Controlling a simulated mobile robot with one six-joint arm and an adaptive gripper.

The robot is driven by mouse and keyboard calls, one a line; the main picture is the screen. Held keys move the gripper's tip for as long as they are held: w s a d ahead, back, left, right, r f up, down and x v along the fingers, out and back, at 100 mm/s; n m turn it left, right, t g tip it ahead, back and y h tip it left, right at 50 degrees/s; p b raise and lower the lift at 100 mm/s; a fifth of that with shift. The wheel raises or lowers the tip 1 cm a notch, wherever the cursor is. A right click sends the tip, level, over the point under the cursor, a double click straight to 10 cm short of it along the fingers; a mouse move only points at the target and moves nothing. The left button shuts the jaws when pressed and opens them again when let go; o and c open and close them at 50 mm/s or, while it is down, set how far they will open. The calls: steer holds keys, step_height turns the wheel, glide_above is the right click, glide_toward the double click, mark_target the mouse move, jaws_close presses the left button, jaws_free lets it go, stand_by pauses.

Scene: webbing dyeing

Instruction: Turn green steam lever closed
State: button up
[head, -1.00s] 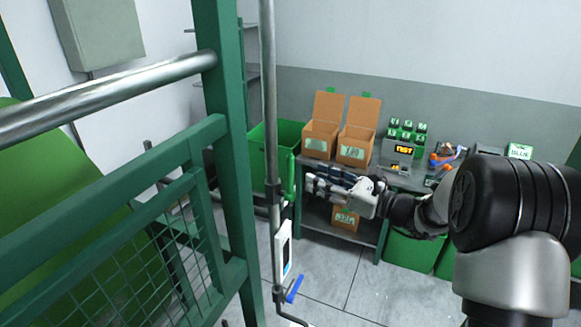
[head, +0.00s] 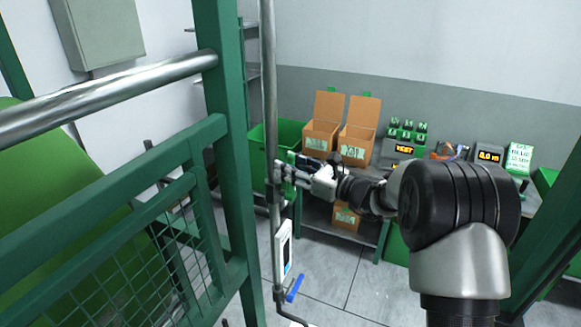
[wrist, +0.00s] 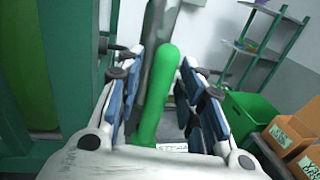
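The green steam lever (head: 290,188) sits on the vertical grey pipe (head: 268,90) in the head view, partly hidden by my gripper. In the wrist view the green lever (wrist: 158,90) stands nearly upright, tilted slightly right, with the pipe close behind it. My gripper (head: 284,172) is at the lever. In the wrist view my gripper (wrist: 160,85) is open, with its blue-padded fingers on either side of the lever.
A blue lever (head: 294,288) and a white panel (head: 283,250) are lower on the pipe. A green frame (head: 228,150) stands close on the left. A green bin (head: 262,145) and a bench with cardboard boxes (head: 321,138) are behind.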

jaws_close()
steer(key=shift+w, duration=0.1)
stand_by(0.6)
